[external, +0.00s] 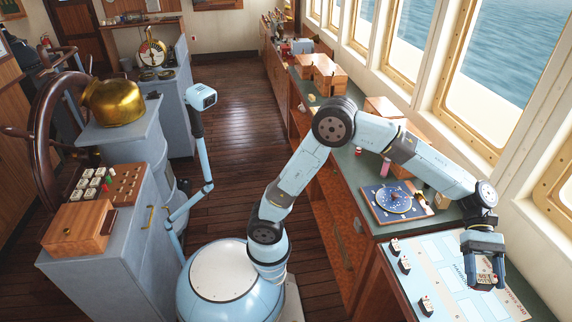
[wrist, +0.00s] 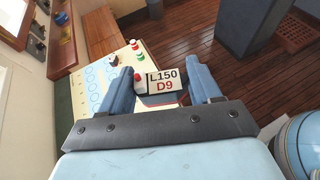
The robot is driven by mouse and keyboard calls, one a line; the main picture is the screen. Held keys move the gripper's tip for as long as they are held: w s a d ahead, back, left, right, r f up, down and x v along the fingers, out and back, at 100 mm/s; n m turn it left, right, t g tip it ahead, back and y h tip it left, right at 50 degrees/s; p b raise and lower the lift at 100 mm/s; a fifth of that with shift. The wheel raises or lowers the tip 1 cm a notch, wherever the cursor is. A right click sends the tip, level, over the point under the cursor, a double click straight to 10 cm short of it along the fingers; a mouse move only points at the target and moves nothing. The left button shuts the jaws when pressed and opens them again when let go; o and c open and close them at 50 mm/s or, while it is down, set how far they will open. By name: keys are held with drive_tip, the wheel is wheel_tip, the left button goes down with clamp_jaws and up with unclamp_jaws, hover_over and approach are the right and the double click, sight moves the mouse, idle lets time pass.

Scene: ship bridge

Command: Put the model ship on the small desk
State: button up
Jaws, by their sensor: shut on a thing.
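My gripper (external: 486,284) is shut on a small white block marked "L150 D9" (wrist: 162,80), which I take to be the model ship. It has a red piece at one end and sits between my two blue fingers (wrist: 163,72) in the wrist view. In the external view my fingers mostly hide it. My gripper is over the right part of a low desk with a pale chart-like top (external: 450,262), which I take to be the small desk. I cannot tell whether the block touches the top.
Several small white-and-dark pieces (external: 404,264) stand along the desk's left side. A round blue dial board (external: 395,201) lies on the green counter behind. Wooden boxes (external: 322,75) stand farther along the counter, below the windows. The wooden floor (external: 225,110) is open left of the counter.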

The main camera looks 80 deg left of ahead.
drive_tip(key=shift+s+d+m+g, duration=0.3)
drive_tip(key=shift+s+d+g, duration=0.15)
drive_tip(key=shift+s, duration=0.2)
drive_tip(key=shift+w+a+f, duration=0.1)
drive_tip(key=shift+f, duration=13.65)
drive_tip(key=shift+f, duration=0.2)
drive_tip(key=o, duration=1.2)
drive_tip(key=shift+t, duration=0.25)
drive_tip(key=shift+w+a, duration=0.1)
drive_tip(key=v, duration=1.3)
drive_tip(key=shift+w+a+r, duration=0.15)
drive_tip(key=shift+w+a, duration=0.05)
